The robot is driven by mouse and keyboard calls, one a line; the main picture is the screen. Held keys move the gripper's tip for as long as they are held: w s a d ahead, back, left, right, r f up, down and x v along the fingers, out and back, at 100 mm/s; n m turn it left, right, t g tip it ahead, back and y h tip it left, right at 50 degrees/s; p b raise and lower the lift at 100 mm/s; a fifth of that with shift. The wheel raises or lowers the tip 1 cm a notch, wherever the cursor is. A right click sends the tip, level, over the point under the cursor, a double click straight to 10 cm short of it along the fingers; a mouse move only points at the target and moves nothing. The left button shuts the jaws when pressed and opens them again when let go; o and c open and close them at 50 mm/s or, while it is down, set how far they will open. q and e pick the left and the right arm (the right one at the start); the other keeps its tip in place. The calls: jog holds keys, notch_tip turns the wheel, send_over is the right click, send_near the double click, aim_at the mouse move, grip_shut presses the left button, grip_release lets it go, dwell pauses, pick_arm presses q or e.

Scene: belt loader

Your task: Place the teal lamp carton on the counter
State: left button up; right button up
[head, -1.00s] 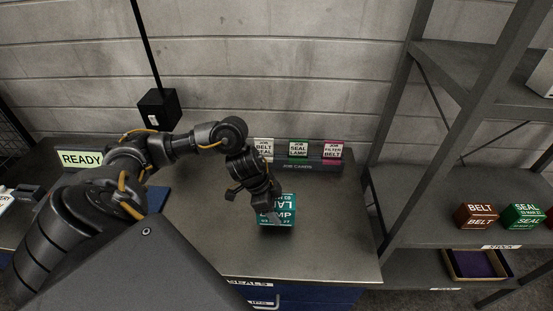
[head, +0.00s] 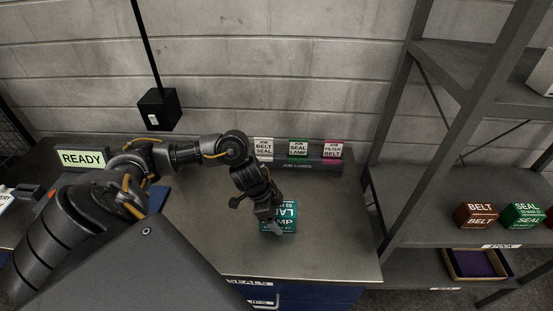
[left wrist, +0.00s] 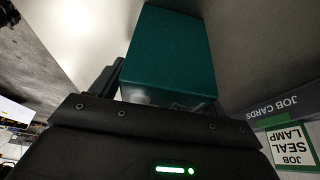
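The teal lamp carton (head: 289,211) is at the front middle of the grey counter (head: 205,235), with white lettering on its faces. My left gripper (head: 276,224) reaches down over it and is shut on it, covering part of its left and front sides. In the left wrist view the carton (left wrist: 172,52) stands out from the gripper body. One dark finger (left wrist: 104,82) lies along its left side; the other finger is hidden. I cannot tell whether the carton's underside touches the counter. My right gripper is in neither view.
A job cards holder (head: 300,163) with several cards stands along the wall behind the carton. A READY sign (head: 82,159) is at the left. A shelf rack at the right holds a brown belt box (head: 476,215) and a green seal box (head: 522,215). Counter right of the carton is clear.

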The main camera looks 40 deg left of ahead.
pick_arm(q)
jog(key=shift+r, duration=0.25)
jog(key=v, duration=1.2)
jog(key=shift+f, duration=0.1)
